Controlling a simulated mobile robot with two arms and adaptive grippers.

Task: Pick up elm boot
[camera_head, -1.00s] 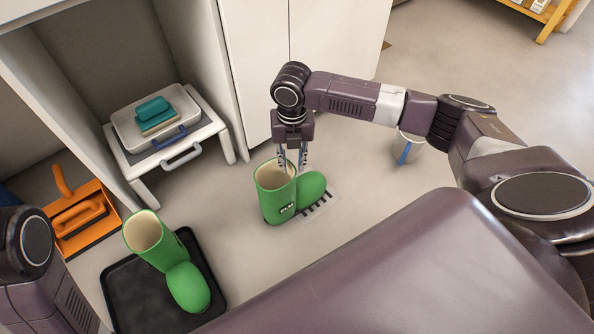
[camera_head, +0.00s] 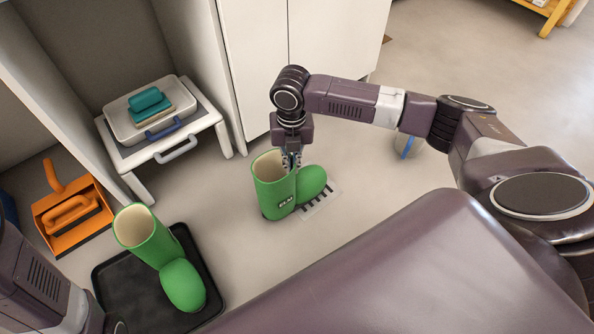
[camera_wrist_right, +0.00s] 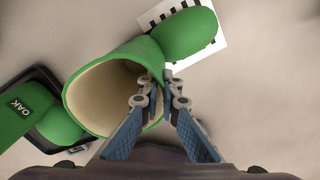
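The green elm boot (camera_head: 272,190) stands upright on the floor, its label facing me and its toe to the right. It also shows in the right wrist view (camera_wrist_right: 185,32), with its open top towards the camera. My right gripper (camera_head: 291,160) points down at the right side of the boot's rim. In the right wrist view the fingers (camera_wrist_right: 162,84) are close together, one inside the opening and one outside, closed on the boot wall. My left arm shows at the lower left, but its fingers are out of view.
A second green boot (camera_head: 182,284), labelled OAK in the right wrist view (camera_wrist_right: 22,108), is on a black tray (camera_head: 108,292). A striped card (camera_head: 322,203) lies by the elm boot's toe. An orange dustpan (camera_head: 73,222) and a white stool (camera_head: 205,122) stand left. Cabinet doors (camera_head: 255,60) are behind.

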